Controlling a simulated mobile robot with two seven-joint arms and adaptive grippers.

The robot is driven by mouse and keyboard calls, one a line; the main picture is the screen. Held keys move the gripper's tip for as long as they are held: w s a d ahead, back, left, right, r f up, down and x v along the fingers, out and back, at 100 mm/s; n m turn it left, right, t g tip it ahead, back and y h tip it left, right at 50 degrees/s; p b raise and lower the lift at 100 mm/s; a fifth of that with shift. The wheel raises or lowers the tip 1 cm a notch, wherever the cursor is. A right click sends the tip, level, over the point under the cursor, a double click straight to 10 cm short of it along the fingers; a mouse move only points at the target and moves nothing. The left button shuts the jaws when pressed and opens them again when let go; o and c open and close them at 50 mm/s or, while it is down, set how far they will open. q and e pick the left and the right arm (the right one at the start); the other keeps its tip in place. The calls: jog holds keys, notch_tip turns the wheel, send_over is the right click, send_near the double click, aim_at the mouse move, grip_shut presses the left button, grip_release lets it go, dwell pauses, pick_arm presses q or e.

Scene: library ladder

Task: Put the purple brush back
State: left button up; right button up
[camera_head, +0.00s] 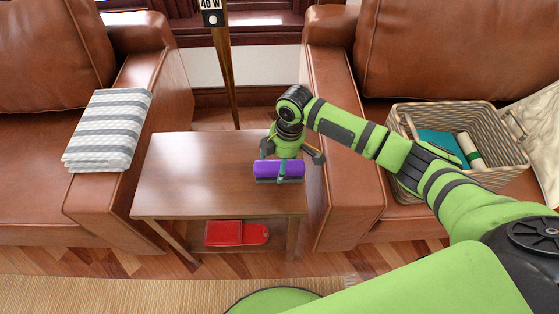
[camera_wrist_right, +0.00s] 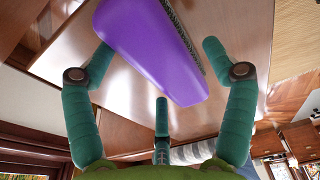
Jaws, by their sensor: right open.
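The purple brush (camera_head: 265,170) lies on the wooden side table (camera_head: 190,170) near its front right part, its long side running left to right. My right gripper (camera_head: 291,160) is open over the brush, with one teal finger crossing in front of it. In the right wrist view the brush (camera_wrist_right: 155,45) fills the upper middle between the spread fingers of the right gripper (camera_wrist_right: 158,50), with dark bristles along its right side. I cannot tell whether any finger touches it. My left gripper is not in view.
A red object (camera_head: 236,233) rests on the table's lower shelf. Leather armchairs flank the table; a striped folded cloth (camera_head: 108,128) lies on the left one's arm. A wicker basket (camera_head: 507,150) with a teal item sits on the right one. A wooden pole (camera_head: 226,75) stands behind. The table's left half is clear.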

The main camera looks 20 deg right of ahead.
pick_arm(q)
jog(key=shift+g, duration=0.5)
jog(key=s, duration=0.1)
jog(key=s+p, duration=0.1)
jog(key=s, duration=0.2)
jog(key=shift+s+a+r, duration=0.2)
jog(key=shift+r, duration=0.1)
pick_arm(e)
notch_tip(320, 180, up, 12)
jog(key=d, duration=0.1)
jog(key=shift+s+d, duration=0.2)
jog(key=shift+d, duration=0.15)
